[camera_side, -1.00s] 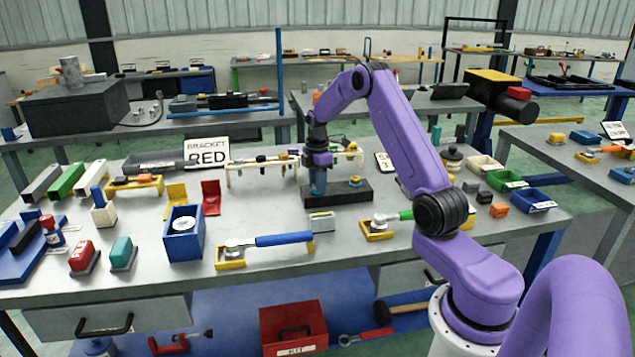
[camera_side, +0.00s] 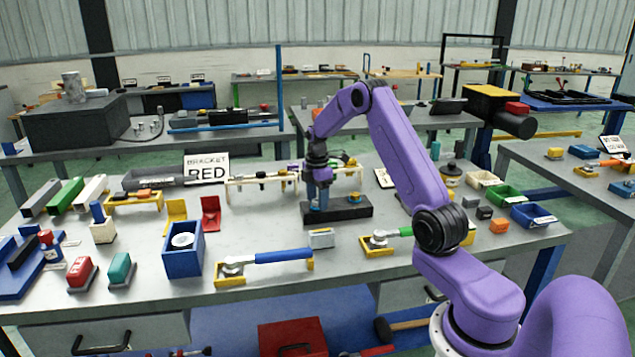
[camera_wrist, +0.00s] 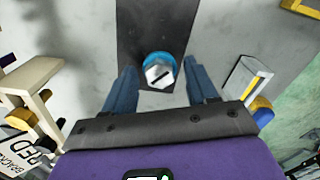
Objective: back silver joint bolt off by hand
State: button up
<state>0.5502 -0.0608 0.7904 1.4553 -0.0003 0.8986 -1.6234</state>
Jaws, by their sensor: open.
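The silver joint bolt (camera_wrist: 159,72) shows in the wrist view as a silver head with a dark slot, set in a blue ring. It stands at the dark block (camera_wrist: 150,25), which also shows in the side view (camera_side: 350,208). My gripper (camera_wrist: 161,80) is open, with one blue finger on each side of the bolt. I see a gap between the bolt and each finger, and nothing is held. In the side view my gripper (camera_side: 318,196) points straight down over the left part of the block. The fingers mostly hide the bolt there.
A cream rack (camera_side: 262,180) stands close behind and left of the block. A grey box (camera_side: 321,238) and a blue-handled tool on a yellow base (camera_side: 283,255) lie in front. A green-handled piece (camera_side: 379,241) lies front right. Some tabletop is bare around the block.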

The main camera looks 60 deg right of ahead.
aim_at(317, 200)
notch_tip(317, 200, up, 17)
dwell(0.4)
dwell(0.4)
jog(key=s+a, duration=0.4)
jog(key=a, duration=1)
jog(key=s+a, duration=0.4)
jog(key=a, duration=0.9)
jog(key=s+a+f, duration=0.1)
jog(key=s+a, duration=0.3)
jog(key=s, duration=0.3)
jog(key=s+a+f, duration=0.1)
jog(key=s+a, duration=0.3)
jog(key=s, duration=0.3)
jog(key=s+f, duration=0.2)
jog(key=s, duration=0.4)
jog(key=s+d+f, duration=0.1)
jog(key=s+f, duration=0.1)
jog(key=s, duration=0.5)
jog(key=shift+d, duration=0.25)
